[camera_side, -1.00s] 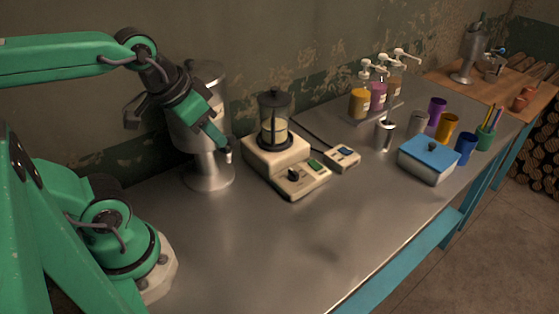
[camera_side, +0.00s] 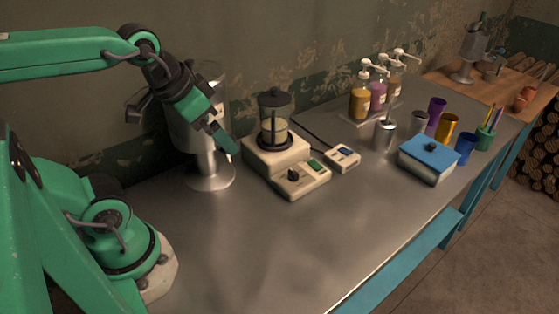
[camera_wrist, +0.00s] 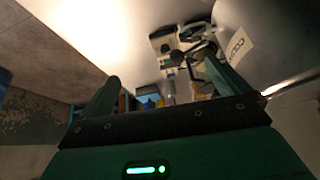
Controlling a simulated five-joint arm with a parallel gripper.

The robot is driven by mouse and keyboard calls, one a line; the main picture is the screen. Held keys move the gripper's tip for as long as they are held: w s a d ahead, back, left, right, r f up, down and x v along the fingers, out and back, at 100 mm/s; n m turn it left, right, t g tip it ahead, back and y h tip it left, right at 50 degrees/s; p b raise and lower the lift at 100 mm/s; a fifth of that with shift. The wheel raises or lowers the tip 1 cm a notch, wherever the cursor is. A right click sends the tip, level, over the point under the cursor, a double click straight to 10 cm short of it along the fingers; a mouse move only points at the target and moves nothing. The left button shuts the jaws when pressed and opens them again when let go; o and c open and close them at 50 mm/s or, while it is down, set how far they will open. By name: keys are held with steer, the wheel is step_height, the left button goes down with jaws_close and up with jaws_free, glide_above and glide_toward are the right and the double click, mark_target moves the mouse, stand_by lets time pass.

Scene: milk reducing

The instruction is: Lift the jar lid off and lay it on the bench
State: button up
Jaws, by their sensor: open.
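A tall steel machine (camera_side: 205,172) stands close behind my gripper. A small display box (camera_side: 343,157), pump bottles (camera_side: 359,103), a steel canister (camera_side: 385,136), coloured cups (camera_side: 447,127) and a blue-lidded box (camera_side: 428,166) stand to the right. The front bench (camera_side: 255,235) is clear.

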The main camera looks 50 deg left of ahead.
steer(key=w+r+m, duration=0.1)
steer(key=w+m, duration=0.1)
steer(key=w+a+r+m+g, duration=0.1)
steer(key=m, duration=0.1)
steer(key=w+r+m, duration=0.1)
steer(key=w+m, duration=0.1)
steer(key=shift+w+a+r, duration=0.3)
steer(key=shift+a+r, duration=0.05)
steer(key=shift+a, duration=0.05)
steer(key=w+a+r+m+g, duration=0.2)
steer(key=w+m, duration=0.4)
steer(key=m+g, duration=0.3)
steer(key=m, duration=1.1)
glide_above(273, 88)
steer(key=shift+f, duration=1.05)
steer(key=shift+f, duration=0.1)
steer(key=shift+f, duration=1.25)
